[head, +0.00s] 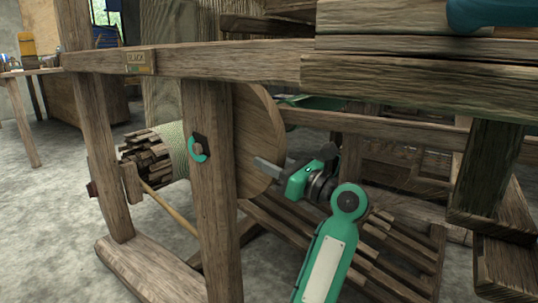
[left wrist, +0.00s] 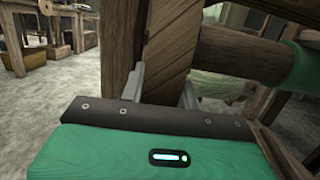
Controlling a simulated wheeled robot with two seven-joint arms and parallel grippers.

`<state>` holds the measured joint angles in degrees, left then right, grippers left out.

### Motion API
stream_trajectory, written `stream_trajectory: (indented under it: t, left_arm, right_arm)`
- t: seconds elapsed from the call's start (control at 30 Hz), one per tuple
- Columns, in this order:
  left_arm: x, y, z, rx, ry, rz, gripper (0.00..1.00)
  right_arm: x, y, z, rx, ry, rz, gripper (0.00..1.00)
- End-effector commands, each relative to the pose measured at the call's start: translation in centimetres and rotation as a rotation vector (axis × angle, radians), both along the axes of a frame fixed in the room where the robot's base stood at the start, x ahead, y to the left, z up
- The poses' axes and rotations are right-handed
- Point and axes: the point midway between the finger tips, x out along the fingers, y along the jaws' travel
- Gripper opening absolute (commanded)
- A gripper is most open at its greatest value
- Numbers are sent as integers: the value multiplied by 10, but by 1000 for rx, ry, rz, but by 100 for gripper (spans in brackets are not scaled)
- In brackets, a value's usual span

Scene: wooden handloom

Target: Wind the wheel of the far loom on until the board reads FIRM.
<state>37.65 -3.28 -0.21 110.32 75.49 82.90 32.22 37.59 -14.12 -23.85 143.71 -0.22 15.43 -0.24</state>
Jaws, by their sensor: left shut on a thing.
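The wheel (head: 256,125), a round wooden disc, stands upright behind a post of the loom. It also shows in the left wrist view (left wrist: 170,45), its wood between my fingers. My left gripper (head: 262,165) reaches the wheel from the right and is shut on its rim; the grey fingers show in the left wrist view (left wrist: 161,85). The post hides part of the wheel. The board (head: 139,62) on the top beam is small and appears to read SLACK, with a coloured strip below. My right gripper is out of view.
Left of the post is a roller (head: 172,150) wound with pale cord, with wooden slats at its end. Loom posts (head: 213,200) and the top beam (head: 220,55) stand close around my arm. Slatted wood (head: 390,250) lies low behind it. Grey floor (head: 50,220) is clear at left.

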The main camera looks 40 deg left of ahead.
Motion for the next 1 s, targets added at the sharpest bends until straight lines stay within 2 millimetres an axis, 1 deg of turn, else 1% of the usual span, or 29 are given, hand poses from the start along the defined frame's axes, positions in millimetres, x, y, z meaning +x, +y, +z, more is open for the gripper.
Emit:
stream_trajectory:
  t: [0.03,0.17,0.3,0.63,0.67,0.7,0.77,1.0]
  left_arm:
    - [1,-1,10,-30,-4,-2,0]
    - [0,0,15,-82,-10,-1,0]
    - [0,1,16,-113,-12,-1,0]
    - [0,1,15,-117,-12,0,0]
    - [0,1,15,-117,-12,0,34]
    - [0,1,15,-117,-12,0,42]
    - [0,1,15,-117,-12,0,53]
    - [0,1,15,-117,-12,0,54]
  right_arm:
    - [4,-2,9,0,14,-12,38]
    - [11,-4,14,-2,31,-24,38]
    - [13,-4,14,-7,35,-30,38]
    - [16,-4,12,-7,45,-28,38]
    - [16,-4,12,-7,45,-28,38]
    - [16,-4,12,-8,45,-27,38]
    - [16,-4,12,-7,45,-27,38]
    - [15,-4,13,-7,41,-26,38]
